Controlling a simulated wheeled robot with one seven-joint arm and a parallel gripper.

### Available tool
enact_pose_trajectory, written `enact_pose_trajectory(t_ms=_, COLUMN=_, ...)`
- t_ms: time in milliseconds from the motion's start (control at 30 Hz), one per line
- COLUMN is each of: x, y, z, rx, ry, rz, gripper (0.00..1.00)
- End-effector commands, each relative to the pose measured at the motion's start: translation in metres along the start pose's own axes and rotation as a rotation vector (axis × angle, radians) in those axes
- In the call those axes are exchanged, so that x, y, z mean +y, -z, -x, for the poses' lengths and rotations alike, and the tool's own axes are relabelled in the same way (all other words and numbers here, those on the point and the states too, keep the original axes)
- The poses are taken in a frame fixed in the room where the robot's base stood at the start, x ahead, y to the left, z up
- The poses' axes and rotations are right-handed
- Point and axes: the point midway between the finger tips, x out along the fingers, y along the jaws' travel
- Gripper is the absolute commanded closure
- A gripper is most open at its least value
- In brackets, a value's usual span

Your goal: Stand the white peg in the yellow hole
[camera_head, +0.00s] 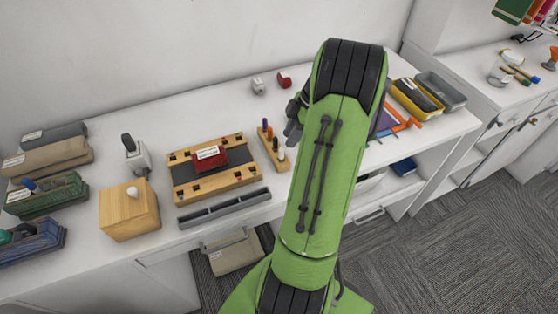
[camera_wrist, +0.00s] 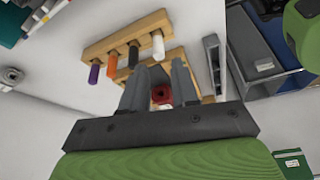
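The white peg (camera_wrist: 158,44) stands at one end of a wooden peg rack (camera_wrist: 126,35), beside a black, an orange and a purple peg. In the head view the white peg (camera_head: 281,154) is at the near end of the rack. My gripper (camera_wrist: 164,70) is open, its two grey fingers apart, close to the rack and pointing toward the white and black pegs. It holds nothing that I can see. In the head view my gripper (camera_head: 292,122) is partly hidden by my green arm, above the rack's right side. I cannot make out a yellow hole in either view.
A wooden frame (camera_head: 186,193) with a red labelled block (camera_head: 208,158) on it lies left of the rack. A grey tray (camera_head: 224,208) is in front. A wooden box (camera_head: 115,217) with a white knob stands farther left. Small white and red items are behind.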

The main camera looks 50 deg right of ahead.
Motion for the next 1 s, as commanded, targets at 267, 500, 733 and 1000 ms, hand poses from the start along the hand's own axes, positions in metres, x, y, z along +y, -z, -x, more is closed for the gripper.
enact_pose_trajectory(t_ms=267, x=0.001, y=-0.001, z=-0.041, rx=0.001, ry=0.003, rz=-0.001, gripper=0.71)
enact_pose_trajectory(t_ms=500, x=0.002, y=-0.001, z=-0.074, rx=0.000, ry=0.000, rz=-0.001, gripper=0.71)
enact_pose_trajectory(t_ms=733, x=0.002, y=-0.001, z=-0.074, rx=-0.001, ry=-0.002, rz=-0.001, gripper=0.77)
enact_pose_trajectory(t_ms=1000, x=0.002, y=-0.001, z=-0.074, rx=-0.001, ry=-0.001, rz=-0.001, gripper=1.00)
